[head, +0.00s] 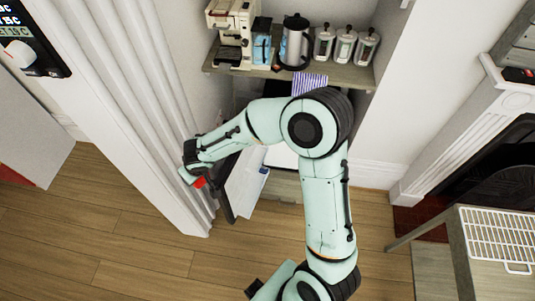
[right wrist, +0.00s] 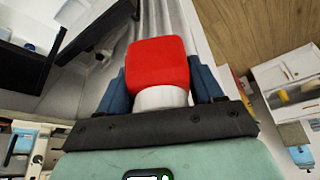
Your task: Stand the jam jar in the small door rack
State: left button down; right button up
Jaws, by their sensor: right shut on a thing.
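My right gripper (right wrist: 163,85) is shut on the jam jar, which has a red lid (right wrist: 158,62) and a pale body (right wrist: 160,97) between the two blue fingers. In the head view, only a red bit of the jar (head: 199,183) shows at my right gripper (head: 190,176), left of the open fridge door. The white inner side of the small door (head: 245,185) faces right, with its dark edge towards the gripper. The door's rack cannot be made out clearly; my arm hides part of the fridge. My left gripper is not in view.
A white fluted column (head: 150,110) stands close to the left of the gripper. A shelf (head: 340,75) above the fridge holds a coffee maker (head: 233,35), a kettle (head: 294,42) and canisters (head: 345,47). A table with a white wire rack (head: 500,240) is at right. Wooden floor (head: 130,240) is open at front left.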

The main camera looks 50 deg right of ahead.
aim_at(256, 159)
jog(key=l+z, duration=0.15)
jog(key=l, duration=0.8)
jog(key=i+l, duration=0.15)
jog(key=l, duration=0.25)
jog(key=i+l, duration=0.15)
jog(key=l, duration=0.25)
